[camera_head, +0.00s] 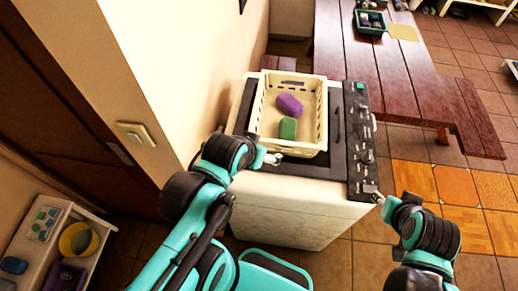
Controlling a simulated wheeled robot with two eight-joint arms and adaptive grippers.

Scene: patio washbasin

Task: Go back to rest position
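My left gripper (273,158) is at the near left corner of a cream basket (289,147), close to its wall. I cannot tell whether it touches the basket or whether its fingers are open or shut. My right gripper (376,196) is at the near end of the dark control panel of the white appliance (290,205), right of the basket. Its fingers are too small to read. The basket stands on the dark top of the appliance. A purple item (289,105) and a green item (288,128) lie inside it.
A dark red wooden table (400,85) stands behind and to the right, with a green tray (371,27) on it. A low shelf (30,235) is at lower left. Tiled floor (455,186) is clear at right.

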